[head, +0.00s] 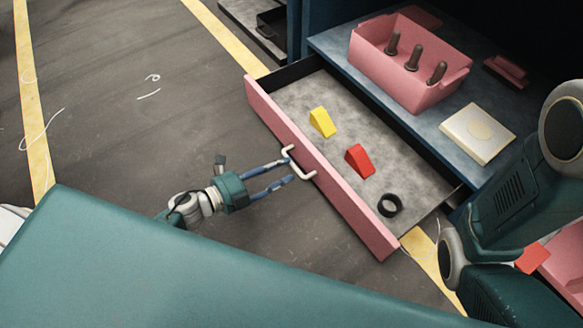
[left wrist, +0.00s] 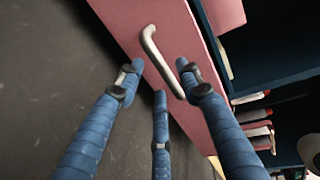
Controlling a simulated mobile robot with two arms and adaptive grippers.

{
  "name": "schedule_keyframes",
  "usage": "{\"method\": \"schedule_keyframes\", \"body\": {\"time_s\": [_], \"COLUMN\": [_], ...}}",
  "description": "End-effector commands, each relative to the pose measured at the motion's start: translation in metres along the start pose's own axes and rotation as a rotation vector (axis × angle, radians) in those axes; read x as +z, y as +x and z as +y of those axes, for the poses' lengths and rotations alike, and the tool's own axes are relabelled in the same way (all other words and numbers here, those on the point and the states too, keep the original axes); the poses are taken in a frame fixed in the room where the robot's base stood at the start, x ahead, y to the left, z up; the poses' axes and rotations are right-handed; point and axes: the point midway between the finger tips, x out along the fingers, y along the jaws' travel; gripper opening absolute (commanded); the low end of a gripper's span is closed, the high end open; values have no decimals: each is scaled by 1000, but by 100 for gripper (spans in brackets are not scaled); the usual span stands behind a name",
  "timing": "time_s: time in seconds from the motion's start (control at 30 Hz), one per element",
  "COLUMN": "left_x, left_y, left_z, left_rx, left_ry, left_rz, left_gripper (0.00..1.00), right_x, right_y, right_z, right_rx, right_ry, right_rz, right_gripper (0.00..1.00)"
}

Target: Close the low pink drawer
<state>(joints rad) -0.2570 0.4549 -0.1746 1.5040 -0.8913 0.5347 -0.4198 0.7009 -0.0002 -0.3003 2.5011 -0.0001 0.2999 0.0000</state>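The low pink drawer (head: 350,217) is pulled out of the blue cabinet, its grey inside showing. On its front is a pale bar handle (head: 297,167). A yellow wedge (head: 322,122), a red wedge (head: 360,161) and a black ring (head: 390,205) lie inside. My left gripper (head: 288,169) is in front of the drawer, its fingertips close to the handle. In the left wrist view its fingers (left wrist: 157,82) are spread apart, with the handle (left wrist: 158,58) just ahead of them. I cannot tell whether they touch it. My right gripper is out of view.
Above the drawer, a blue shelf (head: 335,47) holds a pink bin (head: 400,82) with several dark pegs and a cream block (head: 478,134). Another open grey drawer (head: 258,27) is at the top. Dark floor (head: 130,95) with yellow lines lies clear to the left.

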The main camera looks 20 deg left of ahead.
Motion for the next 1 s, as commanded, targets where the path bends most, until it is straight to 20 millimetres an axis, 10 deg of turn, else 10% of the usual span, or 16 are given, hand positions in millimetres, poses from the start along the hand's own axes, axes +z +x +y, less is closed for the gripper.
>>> {"method": "schedule_keyframes", "body": {"time_s": [0.63, 0.8, 1.0], "left_x": [0, 0, 0], "left_y": [42, 42, 42], "left_z": [0, 0, 0], "left_rx": [1, 1, 1], "left_ry": [-1, -1, -1], "left_rz": [-1, -1, -1], "left_gripper": [36, 2, 0], "right_x": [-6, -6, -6], "right_y": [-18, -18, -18], "right_z": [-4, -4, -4], "right_rx": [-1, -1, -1], "right_ry": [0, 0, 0], "right_rz": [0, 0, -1], "right_gripper": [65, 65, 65]}}
